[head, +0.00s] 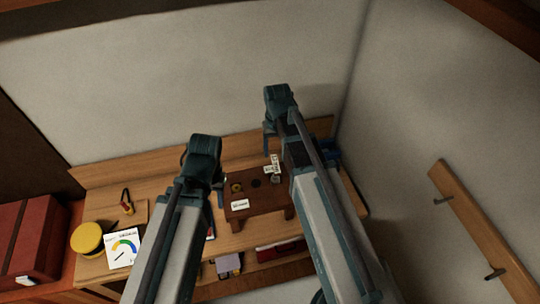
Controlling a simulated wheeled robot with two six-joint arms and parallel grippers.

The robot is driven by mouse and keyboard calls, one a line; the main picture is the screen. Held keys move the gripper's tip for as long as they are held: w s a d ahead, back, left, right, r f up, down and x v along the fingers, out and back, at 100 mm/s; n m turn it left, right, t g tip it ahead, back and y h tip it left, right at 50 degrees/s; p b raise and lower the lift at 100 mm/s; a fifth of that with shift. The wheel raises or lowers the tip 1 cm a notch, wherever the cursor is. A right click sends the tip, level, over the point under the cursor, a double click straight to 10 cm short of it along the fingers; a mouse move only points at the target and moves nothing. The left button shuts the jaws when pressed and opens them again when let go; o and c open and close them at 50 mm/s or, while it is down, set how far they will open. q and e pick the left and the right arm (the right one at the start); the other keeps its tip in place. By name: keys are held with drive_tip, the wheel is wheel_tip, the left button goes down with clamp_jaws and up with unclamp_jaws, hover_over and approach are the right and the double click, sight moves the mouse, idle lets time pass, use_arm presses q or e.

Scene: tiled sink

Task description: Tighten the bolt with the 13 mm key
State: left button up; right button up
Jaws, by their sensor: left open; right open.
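A brown wooden stand (262,207) sits on the workbench, with a white label on its front. A small brass-coloured round piece (237,188) and a dark round spot (256,183) show on its top; I cannot tell which is the bolt. Small white tags (273,165) stand at its back, by a pale upright piece. I cannot make out the 13 mm key. My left gripper (217,182) is open, just left of the stand. My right gripper (269,142) is open, above and behind the stand. My arms hide part of the bench.
The workbench (153,190) stands against the wall. A red case (28,240) is far left.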

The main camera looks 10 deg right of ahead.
sight(276, 163)
drive_tip(key=shift+f, duration=0.1)
wheel_tip(276, 163, down, 9)
drive_tip(key=b, duration=0.9)
clamp_jaws()
idle(0.5)
